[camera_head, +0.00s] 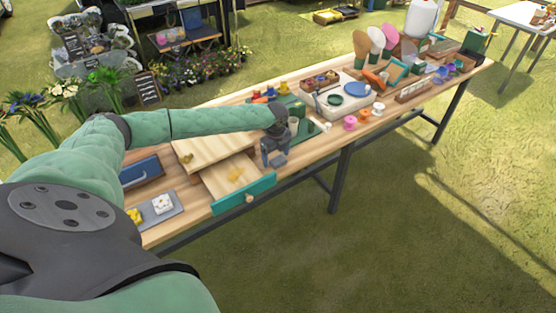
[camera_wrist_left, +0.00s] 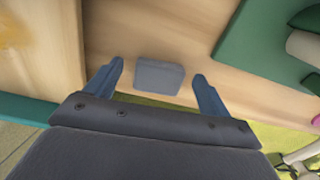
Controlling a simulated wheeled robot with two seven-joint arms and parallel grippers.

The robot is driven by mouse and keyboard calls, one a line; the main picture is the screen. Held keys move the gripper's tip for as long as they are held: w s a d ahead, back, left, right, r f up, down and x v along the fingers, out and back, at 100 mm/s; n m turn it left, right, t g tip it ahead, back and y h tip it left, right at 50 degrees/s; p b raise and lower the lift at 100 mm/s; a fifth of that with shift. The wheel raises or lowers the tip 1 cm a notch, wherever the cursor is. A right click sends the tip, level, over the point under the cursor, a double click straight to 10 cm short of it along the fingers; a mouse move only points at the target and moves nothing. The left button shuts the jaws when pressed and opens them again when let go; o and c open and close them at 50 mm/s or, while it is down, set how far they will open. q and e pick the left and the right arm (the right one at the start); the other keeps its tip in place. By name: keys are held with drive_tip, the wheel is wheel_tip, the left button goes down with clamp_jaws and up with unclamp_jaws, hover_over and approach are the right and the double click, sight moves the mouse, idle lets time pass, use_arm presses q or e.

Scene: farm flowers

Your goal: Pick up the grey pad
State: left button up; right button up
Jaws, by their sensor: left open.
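The grey pad (camera_wrist_left: 158,77) is a small blocky piece lying on the wooden table top near its front edge, seen in the left wrist view. My left gripper (camera_wrist_left: 158,69) is open, with one finger on each side of the pad and a visible gap to each. In the head view my left gripper (camera_head: 273,155) is low over the table's front edge, just right of the open drawer; it largely hides the pad there. I cannot tell the fingers' exact height over the table. My right gripper is not in view.
An open wooden drawer with a teal front (camera_head: 245,194) is close on the left of the gripper. A green board (camera_wrist_left: 262,45) lies to the right. A grey mat (camera_head: 174,212) with small flowers is at the near left. Pots, tools and trays crowd the table's far right.

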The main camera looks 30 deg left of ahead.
use_arm(q)
drive_tip(key=shift+a+f, duration=0.1)
drive_tip(key=shift+f, duration=0.25)
drive_tip(key=c, duration=1)
drive_tip(key=shift+c, duration=0.3)
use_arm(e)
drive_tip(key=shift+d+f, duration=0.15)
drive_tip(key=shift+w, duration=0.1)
use_arm(q)
drive_tip(key=shift+r, duration=0.1)
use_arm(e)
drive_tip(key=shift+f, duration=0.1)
